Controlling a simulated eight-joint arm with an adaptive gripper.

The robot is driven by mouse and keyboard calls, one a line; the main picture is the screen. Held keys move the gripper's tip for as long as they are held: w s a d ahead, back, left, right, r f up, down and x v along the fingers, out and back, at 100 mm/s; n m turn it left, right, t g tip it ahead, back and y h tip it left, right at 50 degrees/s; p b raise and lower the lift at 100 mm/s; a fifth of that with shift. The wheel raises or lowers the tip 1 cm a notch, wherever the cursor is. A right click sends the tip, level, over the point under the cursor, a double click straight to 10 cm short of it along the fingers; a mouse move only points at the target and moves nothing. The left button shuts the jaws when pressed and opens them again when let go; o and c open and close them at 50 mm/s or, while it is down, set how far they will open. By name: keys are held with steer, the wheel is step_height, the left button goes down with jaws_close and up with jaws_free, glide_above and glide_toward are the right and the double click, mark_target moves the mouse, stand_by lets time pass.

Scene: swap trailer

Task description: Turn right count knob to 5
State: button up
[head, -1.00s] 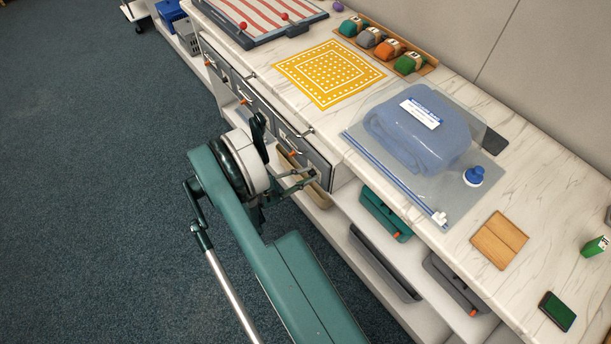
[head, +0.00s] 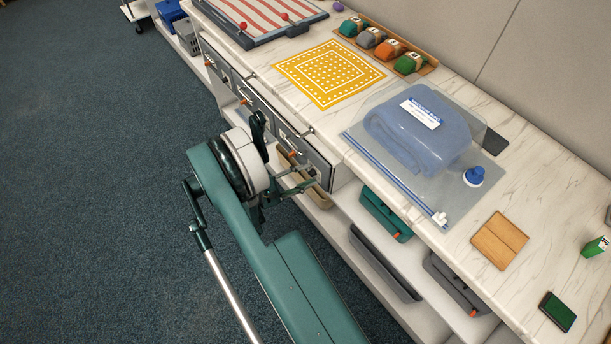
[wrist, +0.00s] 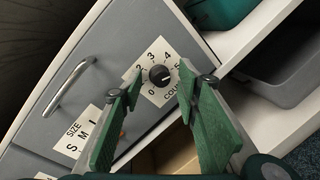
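The right count knob is a small black round knob (wrist: 160,76) on a white dial plate, on a grey drawer front, in the wrist view. The numbers 2, 3, 4 and 5 show around it, with part of the word COUNT below. A light mark shows on the knob, but I cannot tell exactly which number it points to. My gripper (wrist: 160,79) is open, with one green-padded finger on each side of the knob in the picture. I cannot tell whether either touches it. In the head view my gripper (head: 300,183) is at the near drawer, and the knob is hard to make out.
A silver drawer handle (wrist: 68,86) and a SIZE label (wrist: 80,138) are left of the knob. A teal bin (head: 385,214) and grey bins stand on the shelf below. The marble counter (head: 405,268) above holds a bagged blue textile (head: 400,140) and a yellow cloth (head: 330,72).

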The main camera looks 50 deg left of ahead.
steer(key=shift+s, duration=0.15)
steer(key=s+a, duration=0.2)
steer(key=s, duration=0.9)
steer(key=shift+s+r, duration=0.25)
steer(key=shift+r, duration=0.2)
